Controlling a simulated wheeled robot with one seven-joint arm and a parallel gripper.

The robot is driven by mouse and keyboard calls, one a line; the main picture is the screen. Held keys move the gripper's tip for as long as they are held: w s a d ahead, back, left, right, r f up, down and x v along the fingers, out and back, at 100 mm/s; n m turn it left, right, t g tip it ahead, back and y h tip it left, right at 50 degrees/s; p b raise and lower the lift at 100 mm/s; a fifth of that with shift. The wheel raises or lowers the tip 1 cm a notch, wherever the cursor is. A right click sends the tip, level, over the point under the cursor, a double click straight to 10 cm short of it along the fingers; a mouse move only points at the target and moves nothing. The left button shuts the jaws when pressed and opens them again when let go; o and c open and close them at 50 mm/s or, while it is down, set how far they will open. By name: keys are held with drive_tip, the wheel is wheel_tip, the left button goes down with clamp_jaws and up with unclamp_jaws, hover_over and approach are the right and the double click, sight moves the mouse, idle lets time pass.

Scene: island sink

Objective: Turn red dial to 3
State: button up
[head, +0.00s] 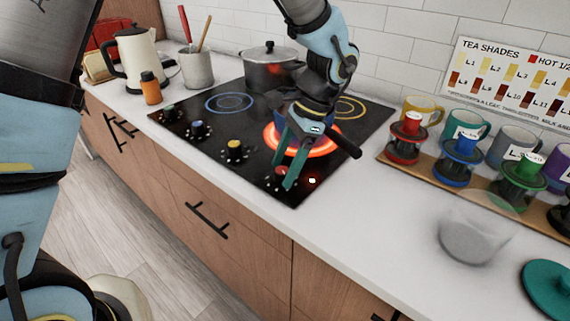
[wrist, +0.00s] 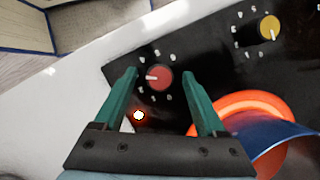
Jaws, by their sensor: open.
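The red dial (wrist: 159,78) sits on the black cooktop near its corner. Its white pointer mark points left in the wrist view. White marks surround it, too small to read for sure. In the head view the red dial (head: 281,171) is partly hidden by my gripper. My gripper (wrist: 167,72) is open, with one green finger on each side of the dial in the wrist view. I cannot tell whether the fingers touch it. In the head view my gripper (head: 287,160) points down over the cooktop's front corner.
A burner (head: 322,145) glows orange-red beside my gripper. A small light (head: 312,181) is lit near the dial. The yellow dial (head: 235,147) and blue dial (head: 197,126) lie farther left. A pot (head: 270,72) stands behind. A rack with cups (head: 395,165) is at the right.

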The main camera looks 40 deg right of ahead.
drive_tip(key=b+v, duration=0.2)
drive_tip(key=v, duration=0.8)
drive_tip(key=shift+d+r, duration=0.2)
drive_tip(key=shift+r, duration=0.15)
